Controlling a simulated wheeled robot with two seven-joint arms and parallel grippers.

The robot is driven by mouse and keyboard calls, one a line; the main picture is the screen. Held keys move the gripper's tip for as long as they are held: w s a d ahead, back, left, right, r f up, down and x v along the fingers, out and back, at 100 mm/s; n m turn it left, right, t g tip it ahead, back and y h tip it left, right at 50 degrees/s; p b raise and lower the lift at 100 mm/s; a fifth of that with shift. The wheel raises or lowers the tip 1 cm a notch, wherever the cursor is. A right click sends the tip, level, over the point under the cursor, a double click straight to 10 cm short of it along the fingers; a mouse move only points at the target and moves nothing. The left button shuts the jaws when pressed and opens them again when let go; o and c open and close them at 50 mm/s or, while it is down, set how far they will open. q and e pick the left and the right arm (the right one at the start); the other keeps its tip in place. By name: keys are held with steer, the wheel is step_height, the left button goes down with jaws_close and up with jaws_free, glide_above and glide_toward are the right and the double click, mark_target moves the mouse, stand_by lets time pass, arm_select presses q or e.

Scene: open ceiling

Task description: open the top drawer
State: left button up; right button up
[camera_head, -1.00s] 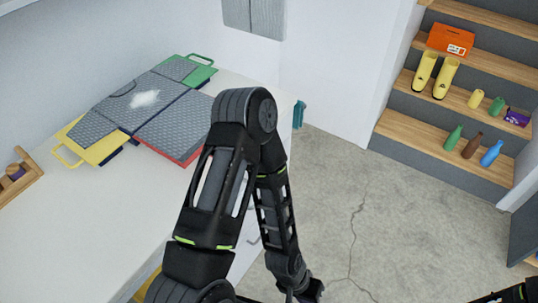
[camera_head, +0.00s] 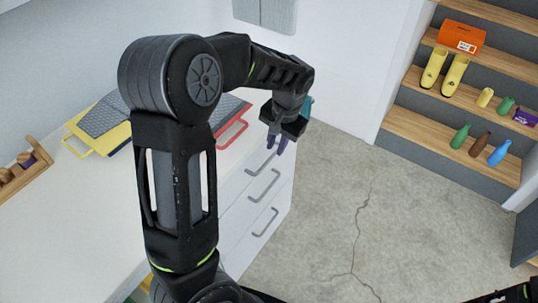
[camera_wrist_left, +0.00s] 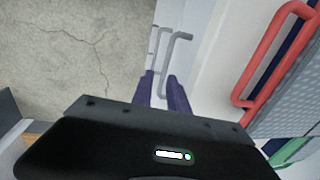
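A white drawer cabinet (camera_head: 236,222) stands under the counter, with grey bar handles on its front. The top drawer's handle (camera_head: 262,160) is just below my left gripper (camera_head: 277,144), whose purple fingers point down beside the cabinet front. In the left wrist view, the left gripper (camera_wrist_left: 162,92) has its two fingers apart, with nothing held. A grey handle (camera_wrist_left: 173,62) shows just beyond the fingertips, in line with the gap; I cannot tell whether they touch. All visible drawers look closed.
On the white counter (camera_head: 75,215) lie flat grey panels (camera_head: 103,115) with yellow and red handles, partly hidden by my left arm. A wooden rack (camera_head: 28,170) is at the left. Shelves (camera_head: 440,130) with bottles and boots stand right. The concrete floor (camera_head: 330,210) is clear.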

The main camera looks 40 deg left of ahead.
mark_target(268, 160)
arm_select(q)
steer(key=shift+a+r, duration=0.5)
steer(key=shift+r, duration=0.15)
steer(key=shift+s+f, duration=0.1)
steer(key=shift+a+f+p, duration=0.15)
steer(key=shift+a+f, duration=0.1)
steer(key=shift+f, duration=1)
steer(key=shift+a+f+p, duration=0.1)
steer(key=shift+a+f, duration=0.1)
steer(key=shift+f, duration=1.1)
steer(key=shift+a+f+p, duration=0.15)
steer(key=shift+a+f, duration=0.1)
steer(key=shift+f, duration=1)
steer(key=shift+c, duration=0.4)
jaws_close()
